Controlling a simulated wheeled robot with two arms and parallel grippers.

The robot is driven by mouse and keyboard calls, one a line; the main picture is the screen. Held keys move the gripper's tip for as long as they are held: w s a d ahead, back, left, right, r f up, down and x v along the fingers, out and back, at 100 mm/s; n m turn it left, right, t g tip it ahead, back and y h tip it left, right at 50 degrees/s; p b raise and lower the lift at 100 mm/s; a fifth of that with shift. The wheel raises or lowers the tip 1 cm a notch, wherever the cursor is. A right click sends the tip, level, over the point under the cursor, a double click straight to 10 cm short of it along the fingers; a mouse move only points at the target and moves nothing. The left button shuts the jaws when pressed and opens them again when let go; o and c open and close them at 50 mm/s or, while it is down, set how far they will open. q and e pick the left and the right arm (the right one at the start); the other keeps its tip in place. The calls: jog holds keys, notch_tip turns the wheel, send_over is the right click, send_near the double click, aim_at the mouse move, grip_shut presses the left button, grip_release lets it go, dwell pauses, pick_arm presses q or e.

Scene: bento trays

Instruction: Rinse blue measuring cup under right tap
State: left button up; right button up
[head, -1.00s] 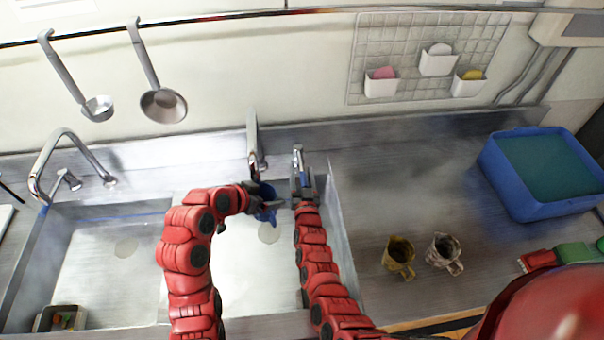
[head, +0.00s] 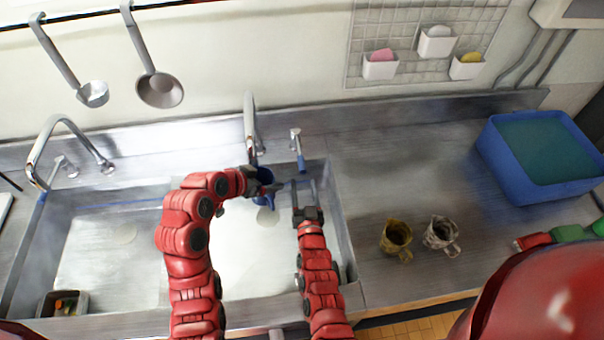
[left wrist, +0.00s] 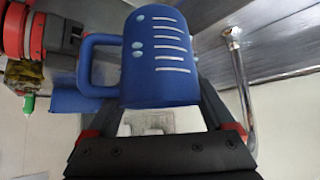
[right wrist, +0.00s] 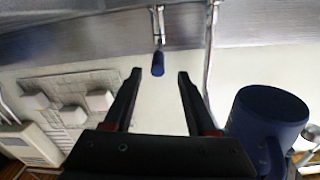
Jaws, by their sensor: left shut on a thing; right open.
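The blue measuring cup (head: 265,195) is in my left gripper (head: 262,186), held over the right basin just below the right tap (head: 250,130). In the left wrist view the cup (left wrist: 160,60) shows white marks and its handle, and hides the fingertips. I cannot make out running water. My right gripper (head: 303,184) is open and empty, a little in front of the tap's blue-ended lever (head: 302,160). In the right wrist view the blue lever end (right wrist: 158,65) appears between the open fingertips, beyond them, and the cup (right wrist: 268,115) is at right.
A left tap (head: 75,130) stands over the left basin, which holds a small container (head: 62,304). On the right counter are a yellowish mug (head: 396,237), a patterned mug (head: 441,234) and a blue tub (head: 535,190). Ladles hang on the wall.

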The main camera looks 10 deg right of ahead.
jog(key=shift+s, duration=0.5)
pick_arm(q)
jog(key=s+d, duration=0.4)
jog(key=s, duration=0.1)
jog(key=shift+s+d, duration=0.25)
jog(key=shift+d, duration=0.15)
jog(key=shift+s+d, duration=0.15)
jog(key=shift+s, duration=0.05)
jog(key=shift+c, duration=0.7)
jog(key=shift+s+d, duration=0.1)
jog(key=c, duration=0.3)
